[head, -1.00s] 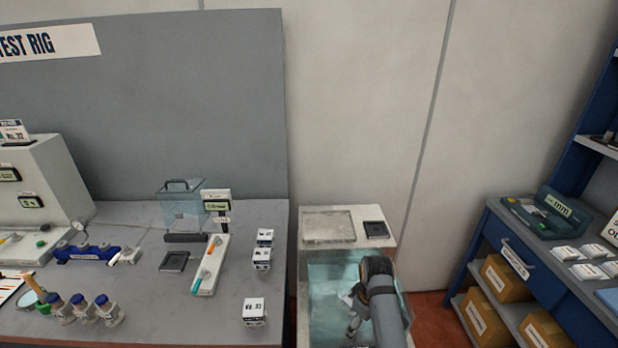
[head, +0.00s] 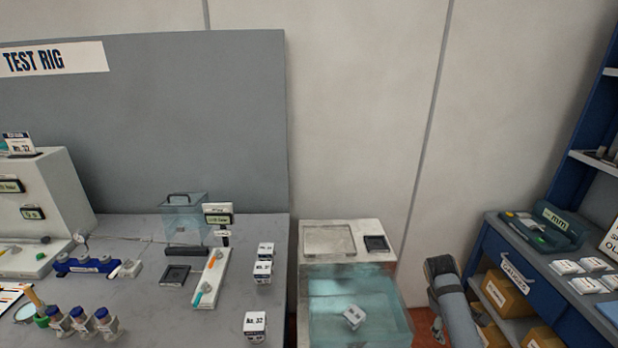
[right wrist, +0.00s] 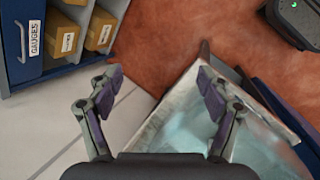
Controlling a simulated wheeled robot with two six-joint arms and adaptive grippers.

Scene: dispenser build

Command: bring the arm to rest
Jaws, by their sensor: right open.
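My right arm comes in from the bottom of the head view, in the gap between the glass-walled tank (head: 385,290) and the blue shelf unit. My right gripper (right wrist: 158,85) is open in the right wrist view, with nothing between its fingers and the reddish floor beyond them. In the head view its fingers show only partly, beside the arm. A small white labelled box (head: 352,317) lies tilted inside the tank, apart from the gripper. My left gripper is not in view.
The grey test rig bench (head: 140,290) on the left holds several bottles, white boxes and instruments. The blue shelf unit (head: 535,275) on the right holds cardboard boxes and a gauge case (head: 550,232). The tank's edge is close to my right gripper.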

